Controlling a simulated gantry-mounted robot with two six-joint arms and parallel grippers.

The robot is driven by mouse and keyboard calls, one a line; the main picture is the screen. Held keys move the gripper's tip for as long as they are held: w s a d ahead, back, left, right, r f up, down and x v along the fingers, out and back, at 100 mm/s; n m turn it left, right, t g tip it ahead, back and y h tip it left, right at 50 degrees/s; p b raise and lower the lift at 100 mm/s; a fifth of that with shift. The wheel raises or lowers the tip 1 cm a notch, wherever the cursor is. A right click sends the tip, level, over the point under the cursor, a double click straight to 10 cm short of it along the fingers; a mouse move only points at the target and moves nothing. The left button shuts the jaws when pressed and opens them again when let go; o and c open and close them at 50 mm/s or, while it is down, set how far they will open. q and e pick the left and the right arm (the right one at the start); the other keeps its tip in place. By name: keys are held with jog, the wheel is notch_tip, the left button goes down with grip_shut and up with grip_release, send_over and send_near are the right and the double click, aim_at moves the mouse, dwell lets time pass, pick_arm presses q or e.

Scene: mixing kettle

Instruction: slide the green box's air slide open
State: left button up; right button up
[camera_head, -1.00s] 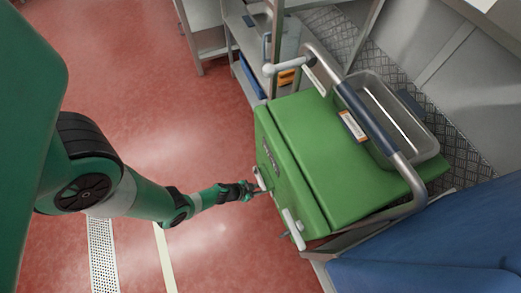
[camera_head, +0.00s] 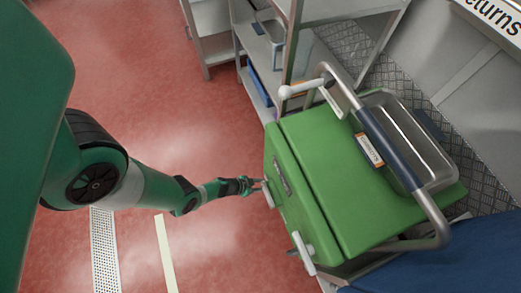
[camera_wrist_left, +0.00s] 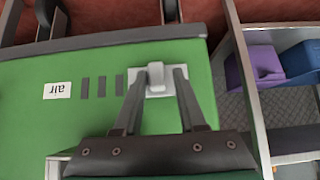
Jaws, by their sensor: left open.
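The green box (camera_head: 350,170) has a lid and a side face with the air slide. In the left wrist view that green face (camera_wrist_left: 30,110) carries an upside-down "air" label (camera_wrist_left: 57,90) and dark vent slots (camera_wrist_left: 101,87) beside it. The air slide's pale grey knob (camera_wrist_left: 156,73) stands on a light plate to the right of the slots. My left gripper (camera_head: 261,185) is at the side face. In the left wrist view its open fingers (camera_wrist_left: 159,80) lie on either side of the knob; I cannot tell whether they touch it. My right gripper is not in view.
A bent metal handle bar (camera_head: 375,125) with a dark grip arches over the box beside a metal tray (camera_head: 412,140). A white lever (camera_head: 302,252) sticks out lower on the side face. Metal shelving (camera_head: 262,60) stands behind. The red floor (camera_head: 170,100) on the left is open.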

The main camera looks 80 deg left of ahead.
pick_arm(q)
jog(key=shift+o, duration=0.7)
jog(key=shift+a, duration=0.1)
jog(key=p+v, duration=1)
jog(key=v, duration=0.1)
jog(key=shift+s+r, duration=0.25)
